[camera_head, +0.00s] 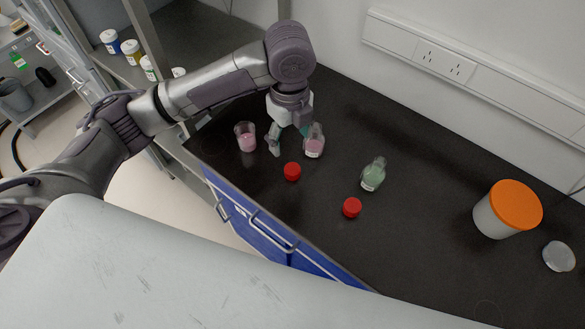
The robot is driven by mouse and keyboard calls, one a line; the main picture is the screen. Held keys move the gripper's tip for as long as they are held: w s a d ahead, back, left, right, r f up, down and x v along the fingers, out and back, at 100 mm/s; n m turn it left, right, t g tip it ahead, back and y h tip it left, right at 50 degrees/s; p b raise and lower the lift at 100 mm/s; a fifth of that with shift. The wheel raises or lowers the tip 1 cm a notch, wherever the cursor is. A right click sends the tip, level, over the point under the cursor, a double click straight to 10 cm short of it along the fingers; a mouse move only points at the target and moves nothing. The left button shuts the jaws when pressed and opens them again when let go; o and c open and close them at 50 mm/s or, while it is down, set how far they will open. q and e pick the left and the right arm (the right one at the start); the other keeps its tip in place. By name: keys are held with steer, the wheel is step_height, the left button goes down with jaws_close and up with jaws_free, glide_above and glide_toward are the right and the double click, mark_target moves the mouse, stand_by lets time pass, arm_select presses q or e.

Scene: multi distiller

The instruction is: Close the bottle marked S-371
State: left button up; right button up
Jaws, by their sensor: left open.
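A small bottle with pink contents (314,144) stands uncapped on the dark bench. A second small bottle with green contents (372,177) stands uncapped to its right. Both have white labels, too small to read, so I cannot tell which is S-371. One red cap (292,171) lies in front of the pink bottle, another red cap (351,208) in front of the green one. My left gripper (289,138) points down, open and empty, behind the left red cap. Its right finger is close beside the pink bottle; I cannot tell whether they touch. My right gripper is out of view.
A beaker with pink liquid (246,138) stands left of my left gripper. A white tub with an orange lid (508,209) and a clear round dish (559,256) are at the right. The wall bounds the bench (420,250) behind; its front middle is clear.

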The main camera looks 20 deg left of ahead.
arm_select(q)
glide_above(291, 168)
steer(key=f, duration=0.6)
steer(key=shift+s+f, duration=0.2)
steer(key=shift+f, duration=0.15)
steer(key=shift+p, duration=0.3)
steer(key=f, duration=0.1)
steer(key=f+p, duration=0.1)
steer(key=f, duration=0.2)
steer(key=shift+w+f, duration=0.15)
steer(key=shift+w, duration=0.1)
steer(key=shift+f, duration=0.45)
steer(key=c, duration=0.7)
